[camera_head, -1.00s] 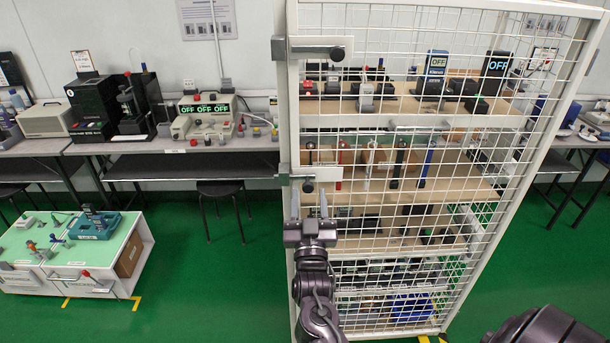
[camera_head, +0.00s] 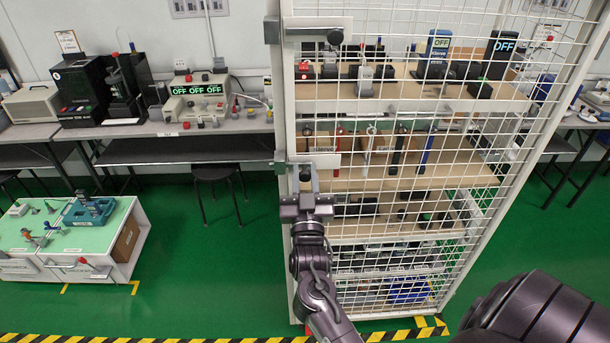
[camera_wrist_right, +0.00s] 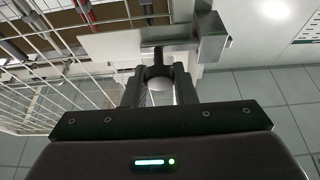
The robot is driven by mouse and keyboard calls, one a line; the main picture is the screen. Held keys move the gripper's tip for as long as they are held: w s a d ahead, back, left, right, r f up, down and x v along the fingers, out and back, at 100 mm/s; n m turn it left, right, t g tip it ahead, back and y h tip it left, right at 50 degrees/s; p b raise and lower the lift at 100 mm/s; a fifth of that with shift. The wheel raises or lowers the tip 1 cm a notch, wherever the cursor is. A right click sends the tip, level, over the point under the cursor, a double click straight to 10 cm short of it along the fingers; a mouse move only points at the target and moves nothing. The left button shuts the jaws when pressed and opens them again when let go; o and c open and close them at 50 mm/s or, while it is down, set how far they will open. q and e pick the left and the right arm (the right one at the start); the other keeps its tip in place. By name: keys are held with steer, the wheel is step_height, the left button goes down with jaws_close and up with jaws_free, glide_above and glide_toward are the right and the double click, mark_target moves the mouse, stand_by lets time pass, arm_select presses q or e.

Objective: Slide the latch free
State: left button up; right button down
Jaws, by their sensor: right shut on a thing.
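The tall white wire-mesh cage door (camera_head: 430,200) has two latches on its left edge. The upper latch (camera_head: 312,36) is a grey bar on a white plate with a dark round knob (camera_head: 335,37) at its right end. The lower latch (camera_head: 284,167) sits farther down, with its knob partly hidden by my fingers. My right gripper (camera_head: 305,180) is at this lower latch, pointing up. In the right wrist view its fingers (camera_wrist_right: 160,88) are shut on the round knob (camera_wrist_right: 159,84), just below the latch plate (camera_wrist_right: 130,46). My left gripper is not in view.
Behind the mesh, shelves (camera_head: 420,95) hold testers and tools. A bench (camera_head: 190,130) with instruments runs along the wall at left, with a stool (camera_head: 212,173) below. A low green-topped cart (camera_head: 90,235) stands at lower left. Green floor between cart and cage is clear.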

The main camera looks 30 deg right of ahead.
steer(key=shift+d, duration=0.15)
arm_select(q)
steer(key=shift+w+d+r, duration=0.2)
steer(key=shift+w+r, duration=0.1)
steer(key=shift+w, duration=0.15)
arm_select(e)
steer(key=s+d, duration=0.1)
steer(key=d, duration=0.2)
steer(key=s+d, duration=0.1)
steer(key=shift+s+d, duration=0.15)
steer(key=shift+s, duration=0.2)
steer(key=c, duration=1.5)
jaws_free()
steer(key=shift+c, duration=0.2)
steer(key=o, duration=0.3)
steer(key=shift+d+f, duration=0.15)
steer(key=shift+d, duration=0.1)
arm_select(q)
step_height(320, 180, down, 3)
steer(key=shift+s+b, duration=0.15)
steer(key=shift+b, duration=1.1)
arm_select(e)
steer(key=shift+o, duration=0.2)
steer(key=v, duration=0.7)
steer(key=shift+s+a, duration=0.3)
